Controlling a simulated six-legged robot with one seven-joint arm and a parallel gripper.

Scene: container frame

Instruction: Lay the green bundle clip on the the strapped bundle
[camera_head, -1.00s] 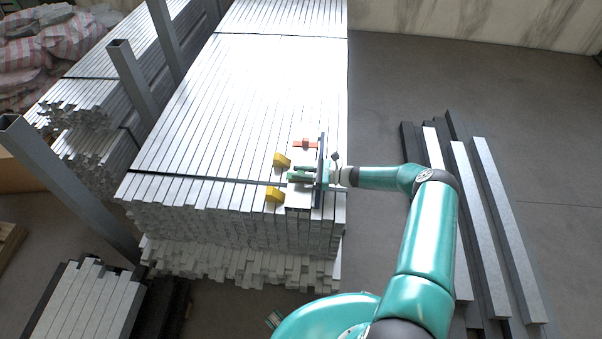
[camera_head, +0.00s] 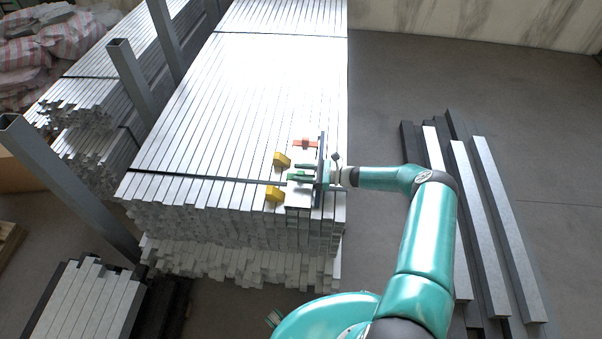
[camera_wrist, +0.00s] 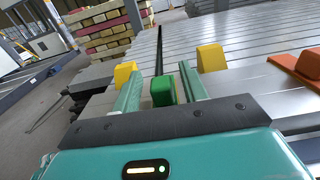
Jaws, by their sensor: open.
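The strapped bundle (camera_head: 230,110) is a large stack of silver square bars with a dark strap across its near end. The green bundle clip (camera_wrist: 163,91) is a small green block on the bundle's top, at the strap, between two yellow blocks. In the head view the clip (camera_head: 298,177) is small and partly hidden by my gripper (camera_head: 296,176). My gripper is open. In the wrist view its two green fingers (camera_wrist: 160,75) stand on either side of the clip, with a gap visible on each side. Whether the clip's underside touches the bars is hard to see.
Yellow blocks (camera_head: 281,159) (camera_head: 274,194) stand close beyond my fingertips. An orange piece (camera_head: 305,143) lies on the bundle beside my gripper. Grey posts (camera_head: 132,82) rise at the left. Dark and silver beams (camera_head: 480,220) lie on the floor at right.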

